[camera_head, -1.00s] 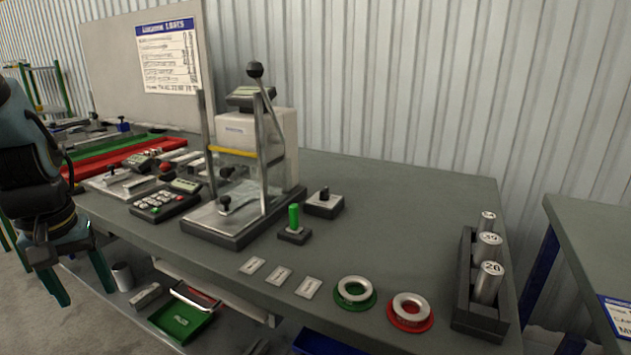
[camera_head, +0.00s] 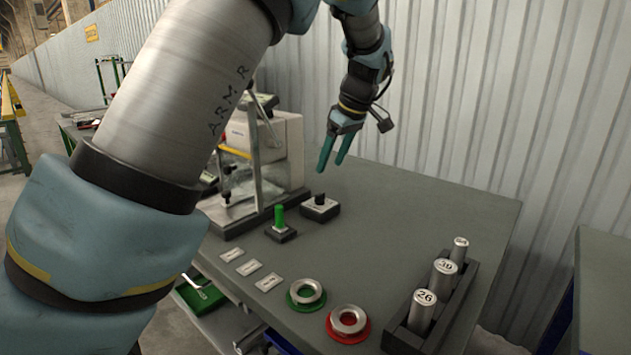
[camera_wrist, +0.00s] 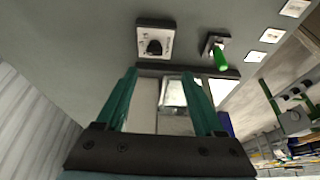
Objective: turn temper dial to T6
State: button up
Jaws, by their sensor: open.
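The temper dial is most likely the black knob (camera_head: 319,199) on a small dark box with a pale top plate (camera_head: 321,209), at the right of the press on the table. In the wrist view the knob (camera_wrist: 153,47) sits on its pale marked plate, beyond my fingertips; its marks are too small to read. My gripper (camera_head: 331,168) is open and empty, fingers pointing down, above and slightly right of the box. In the wrist view my teal fingers (camera_wrist: 163,78) are spread, with the dial apart from them.
A green upright handle (camera_head: 279,215) on a dark base stands close beside the dial. The press (camera_head: 255,160) is partly hidden by my arm. Green and red rings (camera_head: 306,293) and a rack of metal cylinders (camera_head: 445,273) stand nearer the front. The table right of the dial is clear.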

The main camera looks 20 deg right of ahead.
aim_at(320, 194)
jog(key=x, duration=0.3)
jog(key=p+x, duration=0.1)
jog(key=x, duration=0.3)
jog(key=d+p+x, duration=0.1)
jog(key=x, duration=0.2)
jog(key=shift+w+a+f, duration=0.1)
jog(key=shift+w+f, duration=0.05)
jog(key=shift+w, duration=0.25)
grip_shut()
